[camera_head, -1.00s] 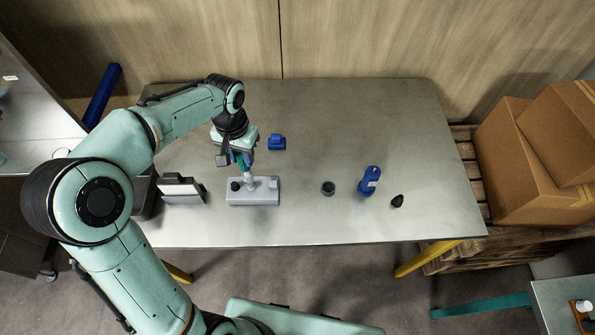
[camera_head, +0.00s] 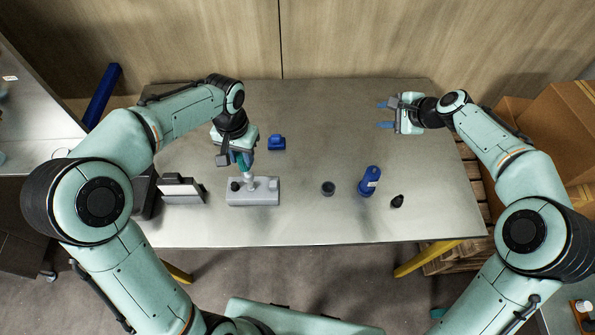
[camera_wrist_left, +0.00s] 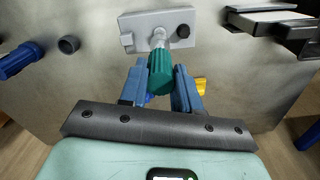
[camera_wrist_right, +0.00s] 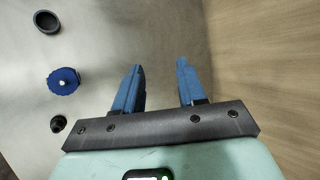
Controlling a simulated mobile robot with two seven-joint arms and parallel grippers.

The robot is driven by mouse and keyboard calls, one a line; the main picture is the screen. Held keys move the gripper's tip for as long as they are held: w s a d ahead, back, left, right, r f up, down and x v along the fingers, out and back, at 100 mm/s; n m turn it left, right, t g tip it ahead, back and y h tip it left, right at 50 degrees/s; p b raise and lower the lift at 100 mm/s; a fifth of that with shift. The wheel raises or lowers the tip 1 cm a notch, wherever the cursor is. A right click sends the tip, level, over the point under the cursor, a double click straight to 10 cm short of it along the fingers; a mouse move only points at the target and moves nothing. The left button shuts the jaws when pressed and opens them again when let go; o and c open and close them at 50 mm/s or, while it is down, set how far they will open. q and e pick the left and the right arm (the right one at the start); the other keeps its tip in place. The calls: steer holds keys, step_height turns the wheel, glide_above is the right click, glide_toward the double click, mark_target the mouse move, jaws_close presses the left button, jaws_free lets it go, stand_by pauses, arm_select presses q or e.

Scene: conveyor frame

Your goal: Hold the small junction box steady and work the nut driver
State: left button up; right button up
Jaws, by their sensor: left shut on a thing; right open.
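The small junction box (camera_head: 264,192) is a grey box lying on the metal table, left of the middle; it also shows at the top of the left wrist view (camera_wrist_left: 128,38). The nut driver (camera_wrist_left: 160,74) has a teal handle and a pale shaft that meets the box's top. My left gripper (camera_head: 240,161) is shut on the nut driver's handle, above the box; its blue fingers flank the handle in the left wrist view (camera_wrist_left: 160,84). My right gripper (camera_head: 384,115) is open and empty at the table's back right, away from the box; its fingers stand apart in the right wrist view (camera_wrist_right: 160,68).
The table (camera_head: 330,120) is clear at centre back.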

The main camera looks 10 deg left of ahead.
steer(key=s+a+f+g+y, duration=0.1)
steer(key=s+a+f+g, duration=0.1)
steer(key=s+a+f, duration=0.3)
steer(key=s+a+f+g+y, duration=0.1)
steer(key=s+a+f+g, duration=0.15)
steer(key=a, duration=0.55)
steer(key=m+g, duration=0.1)
steer(key=g, duration=0.3)
glide_toward(277, 184)
steer(key=f, duration=0.1)
steer(key=shift+t, duration=0.25)
steer(key=shift+a+r+x, duration=0.15)
steer(key=shift+x, duration=2.05)
steer(key=shift+a+r+x, duration=0.15)
steer(key=shift+x, duration=2.05)
steer(key=shift+s+d, duration=0.1)
steer(key=shift+s, duration=0.1)
jaws_close()
steer(key=shift+f, duration=0.1)
